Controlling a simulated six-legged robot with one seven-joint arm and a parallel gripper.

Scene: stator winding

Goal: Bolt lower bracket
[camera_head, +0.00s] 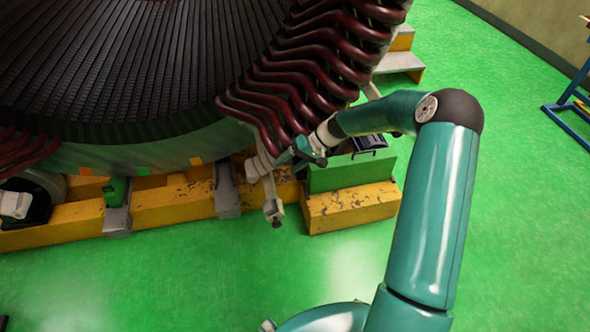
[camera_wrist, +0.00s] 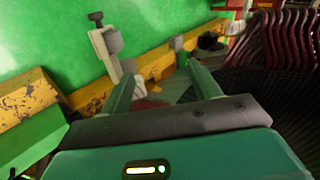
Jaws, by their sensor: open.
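A light grey bracket (camera_head: 271,198) hangs at the lower edge of the stator (camera_head: 170,145), in front of the yellow beam, with a dark bolt (camera_head: 277,222) at its lower end. In the wrist view the bracket (camera_wrist: 114,58) is ahead and left of centre, with the bolt (camera_wrist: 96,18) at its far end. My gripper (camera_wrist: 160,72) is open, its two green fingers apart and nothing seen between them. In the head view my gripper (camera_head: 285,160) is close to the bracket's upper part, below the coils; whether it touches cannot be told.
Dark red coil ends (camera_head: 300,75) crowd above my gripper. A worn yellow beam (camera_head: 172,205) and a green block (camera_head: 350,172) stand below the stator. Yellow-edged steps (camera_head: 400,58) stand behind. The green floor (camera_head: 180,280) in front is clear. A blue stand (camera_head: 570,108) is far right.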

